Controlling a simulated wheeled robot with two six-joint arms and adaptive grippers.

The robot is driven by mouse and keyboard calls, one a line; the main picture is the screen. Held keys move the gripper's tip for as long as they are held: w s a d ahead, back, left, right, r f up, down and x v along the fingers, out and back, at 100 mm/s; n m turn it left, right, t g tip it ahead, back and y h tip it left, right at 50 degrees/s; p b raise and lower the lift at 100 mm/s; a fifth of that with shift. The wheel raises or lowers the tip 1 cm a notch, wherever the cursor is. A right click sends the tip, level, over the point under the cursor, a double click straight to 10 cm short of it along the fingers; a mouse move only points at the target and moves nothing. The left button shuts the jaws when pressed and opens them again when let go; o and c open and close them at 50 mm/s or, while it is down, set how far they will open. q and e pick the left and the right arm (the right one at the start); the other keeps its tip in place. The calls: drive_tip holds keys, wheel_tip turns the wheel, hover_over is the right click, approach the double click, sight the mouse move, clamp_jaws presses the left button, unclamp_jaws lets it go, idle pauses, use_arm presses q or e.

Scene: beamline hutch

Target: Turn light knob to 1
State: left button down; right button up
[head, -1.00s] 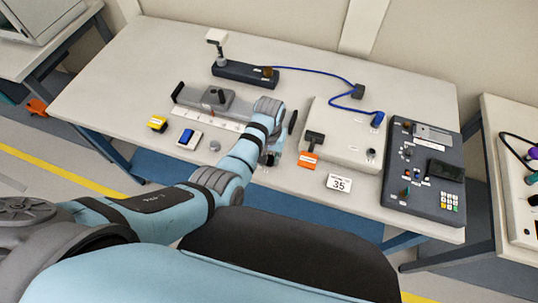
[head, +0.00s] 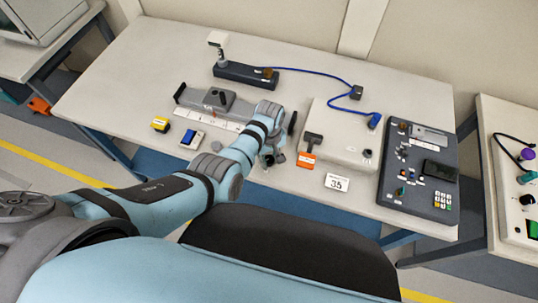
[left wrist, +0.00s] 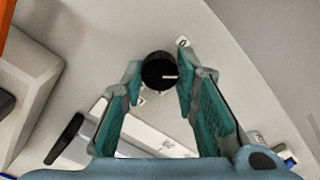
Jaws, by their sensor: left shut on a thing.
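The light knob (left wrist: 159,70) is a round black knob with a white pointer line. In the left wrist view it sits between the fingertips of my left gripper (left wrist: 160,78), which is shut on it. The pointer line points to the right in that view. A small white label reading 0 (left wrist: 182,42) lies just above and right of the knob. In the head view my left gripper (head: 267,160) is low at the table's front edge, and my own arm hides the knob. The right gripper is not in view.
A dark control panel (head: 420,170) is farther right.

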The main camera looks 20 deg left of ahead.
sight(269, 158)
use_arm(q)
drive_tip(key=shift+w, duration=0.1)
idle(0.4)
drive_tip(key=c, duration=1.2)
unclamp_jaws()
drive_tip(key=shift+c, duration=0.2)
drive_tip(key=shift+r+b, duration=0.9)
drive_tip(key=shift+r, duration=6.3)
wheel_tip(269, 158, down, 14)
drive_tip(key=b, duration=0.2)
drive_tip(key=shift+f+b, duration=0.1)
drive_tip(key=shift+b, duration=0.3)
